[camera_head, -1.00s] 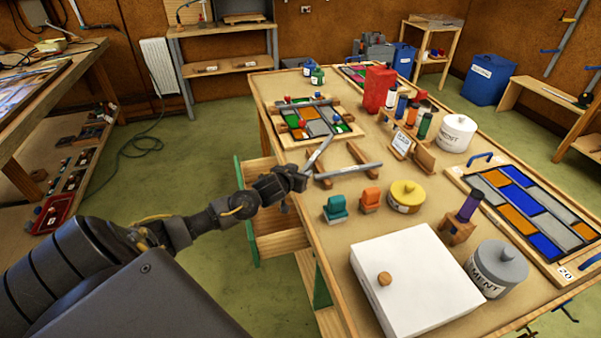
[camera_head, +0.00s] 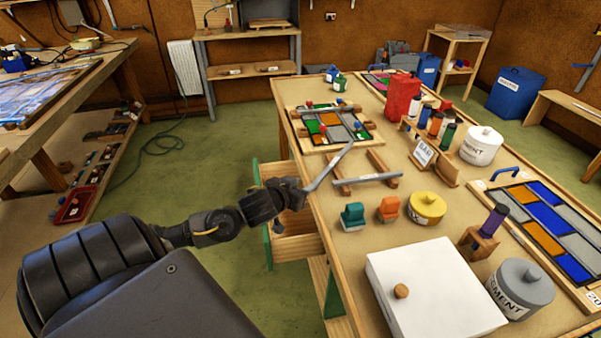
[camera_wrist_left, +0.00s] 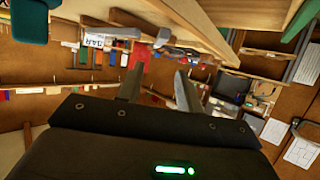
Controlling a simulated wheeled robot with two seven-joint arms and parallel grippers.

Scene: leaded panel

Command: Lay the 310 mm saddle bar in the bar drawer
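My left gripper (camera_head: 302,190) is at the bench's left edge, over the side of the open bar drawer (camera_head: 292,248). I cannot read the bar's length. The drawer is pulled out from under the bench top, and my arm hides part of its inside. A second grey bar (camera_head: 368,179) lies across a wooden rack (camera_head: 378,161) on the bench. My right gripper is not in view.
A leaded panel (camera_head: 333,124) lies behind the rack. Teal (camera_head: 353,216) and orange (camera_head: 389,209) blocks, a yellow tin (camera_head: 427,208) and a white box (camera_head: 437,290) stand nearer on the bench. The green floor left of the drawer is clear.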

